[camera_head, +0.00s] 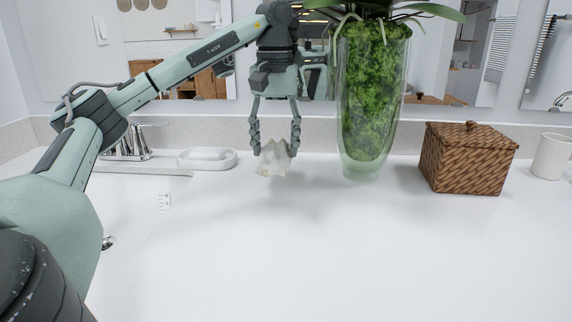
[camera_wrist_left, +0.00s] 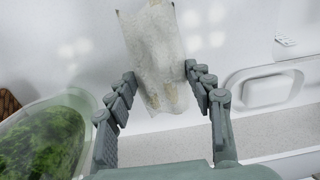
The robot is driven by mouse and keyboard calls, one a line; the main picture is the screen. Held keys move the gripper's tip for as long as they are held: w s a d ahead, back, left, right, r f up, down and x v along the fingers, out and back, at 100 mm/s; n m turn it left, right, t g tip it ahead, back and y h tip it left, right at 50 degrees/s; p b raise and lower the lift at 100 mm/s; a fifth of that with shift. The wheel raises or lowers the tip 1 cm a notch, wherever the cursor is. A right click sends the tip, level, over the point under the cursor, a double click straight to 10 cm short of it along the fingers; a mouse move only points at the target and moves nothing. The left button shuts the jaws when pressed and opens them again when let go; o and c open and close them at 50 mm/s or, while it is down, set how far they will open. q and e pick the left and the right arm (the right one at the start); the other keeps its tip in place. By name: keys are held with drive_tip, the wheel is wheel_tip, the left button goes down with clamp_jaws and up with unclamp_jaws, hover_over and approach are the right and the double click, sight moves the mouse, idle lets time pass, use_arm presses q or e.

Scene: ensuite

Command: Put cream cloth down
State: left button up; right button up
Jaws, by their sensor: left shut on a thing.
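The cream cloth (camera_head: 273,159) hangs crumpled between the fingers of my left gripper (camera_head: 274,150). In the head view it is a little above the white counter (camera_head: 330,250), with a soft shadow below it. In the left wrist view the cloth (camera_wrist_left: 155,45) shows as a pale, creased sheet between the two fingers of my left gripper (camera_wrist_left: 160,85). The fingers are shut on it, one on each side. My right gripper is not in view.
A tall glass vase (camera_head: 365,110) with green filling stands close right of my left gripper. A woven basket (camera_head: 467,158) and a white cup (camera_head: 551,157) stand farther right. A soap dish (camera_head: 207,160), faucet (camera_head: 127,143) and sink are at left. The front middle counter is clear.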

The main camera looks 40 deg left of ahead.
sight(286, 143)
use_arm(q)
drive_tip(key=w+f, duration=0.2)
drive_tip(key=shift+w+d, duration=0.2)
drive_tip(key=shift+w, duration=0.2)
wheel_tip(286, 143, down, 4)
drive_tip(key=shift+a+r, duration=0.1)
drive_tip(key=shift+r, duration=0.15)
drive_tip(key=shift+f, duration=0.35)
drive_tip(key=o, duration=1.1)
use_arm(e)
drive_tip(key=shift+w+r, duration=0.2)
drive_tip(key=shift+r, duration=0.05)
